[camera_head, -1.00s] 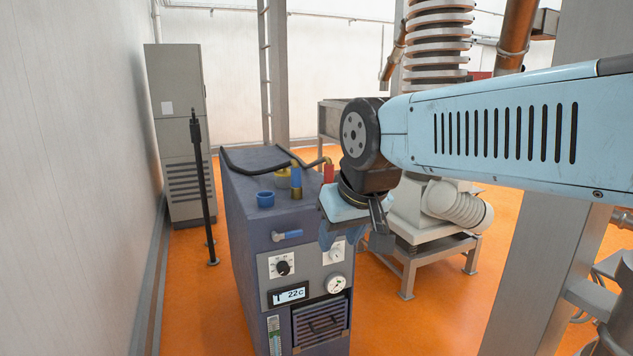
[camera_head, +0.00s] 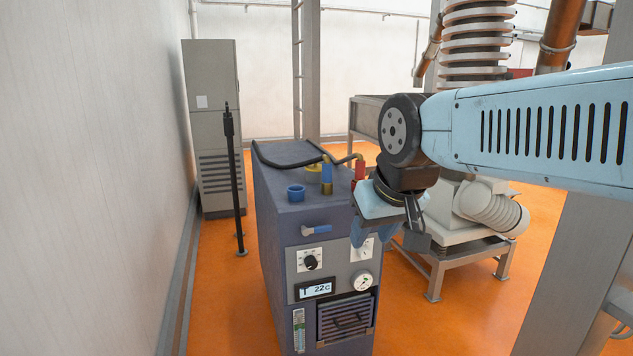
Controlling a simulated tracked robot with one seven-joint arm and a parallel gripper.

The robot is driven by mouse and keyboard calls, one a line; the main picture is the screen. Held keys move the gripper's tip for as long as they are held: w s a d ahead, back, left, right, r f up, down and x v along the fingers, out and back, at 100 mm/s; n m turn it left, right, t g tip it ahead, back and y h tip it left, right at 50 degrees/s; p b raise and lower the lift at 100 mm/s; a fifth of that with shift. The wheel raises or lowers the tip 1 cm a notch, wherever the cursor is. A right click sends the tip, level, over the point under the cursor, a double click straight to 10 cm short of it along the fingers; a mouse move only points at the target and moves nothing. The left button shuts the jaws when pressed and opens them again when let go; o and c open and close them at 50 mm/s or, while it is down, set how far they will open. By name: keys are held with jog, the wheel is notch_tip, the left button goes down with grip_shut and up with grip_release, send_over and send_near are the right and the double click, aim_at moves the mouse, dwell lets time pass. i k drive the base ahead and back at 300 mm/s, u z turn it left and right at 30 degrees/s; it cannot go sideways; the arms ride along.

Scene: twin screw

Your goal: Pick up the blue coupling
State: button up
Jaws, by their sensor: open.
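A short blue ring-shaped coupling (camera_head: 296,193) stands upright on top of the dark blue-grey cabinet (camera_head: 292,216), near its front left. Behind it to the right, a blue-and-brass fitting (camera_head: 327,176) stands upright beside a red one (camera_head: 360,169); I cannot tell for certain which blue part is the coupling. My gripper (camera_head: 388,236) points down at the cabinet's front right edge, to the right of the ring and apart from it. Its jaws are open and no object shows between them. It hides part of the cabinet's upper right front.
A black hose (camera_head: 268,161) and a yellow pipe run over the cabinet's back. The cabinet's front carries a blue-handled valve (camera_head: 317,229), a dial and a gauge. A black post (camera_head: 235,180) stands to the left. A grey pillar (camera_head: 562,270) stands at right.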

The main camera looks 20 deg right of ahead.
aim_at(326, 183)
jog(key=k, duration=0.5)
jog(key=z, duration=0.45)
jog(key=i, duration=1.55)
jog(key=z, duration=0.6)
